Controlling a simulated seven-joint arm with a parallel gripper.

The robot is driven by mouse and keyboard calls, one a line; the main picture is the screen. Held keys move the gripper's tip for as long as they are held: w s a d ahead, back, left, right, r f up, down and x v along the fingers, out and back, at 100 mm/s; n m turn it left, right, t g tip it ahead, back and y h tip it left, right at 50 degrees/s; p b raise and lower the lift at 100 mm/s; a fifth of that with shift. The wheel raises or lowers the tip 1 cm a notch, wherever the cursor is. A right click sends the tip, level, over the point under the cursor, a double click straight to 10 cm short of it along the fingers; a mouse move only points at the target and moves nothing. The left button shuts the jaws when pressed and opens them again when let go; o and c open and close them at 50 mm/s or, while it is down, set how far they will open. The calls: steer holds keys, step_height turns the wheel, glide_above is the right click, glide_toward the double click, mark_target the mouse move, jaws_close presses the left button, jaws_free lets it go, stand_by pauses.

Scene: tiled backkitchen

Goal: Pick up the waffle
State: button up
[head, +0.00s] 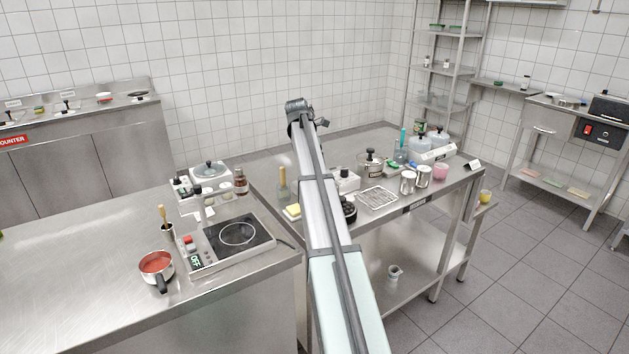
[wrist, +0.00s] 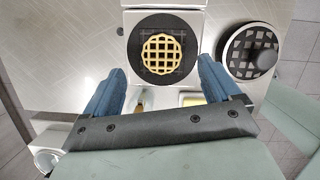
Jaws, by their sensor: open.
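The waffle (wrist: 161,54) is round and golden with a grid pattern. It lies on the dark round plate of a white appliance (wrist: 133,84) in the wrist view. My gripper (wrist: 162,85) shows there with two blue fingers, spread open and empty. The fingertips are on the near side of the waffle, to its left and right, and apart from it. In the head view my arm reaches over the steel table, and I cannot make out the waffle.
A round black gridded lid (wrist: 250,50) lies right of the appliance. In the head view, a wire rack (head: 377,198) and metal cans (head: 407,182) stand right of my arm. A hotplate (head: 237,234) and a red-filled pot (head: 156,266) are on the left counter.

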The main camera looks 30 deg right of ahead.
steer(key=shift+x, duration=2.6)
steer(key=shift+s, duration=0.15)
steer(key=shift+c, duration=0.4)
steer(key=c, duration=1.1)
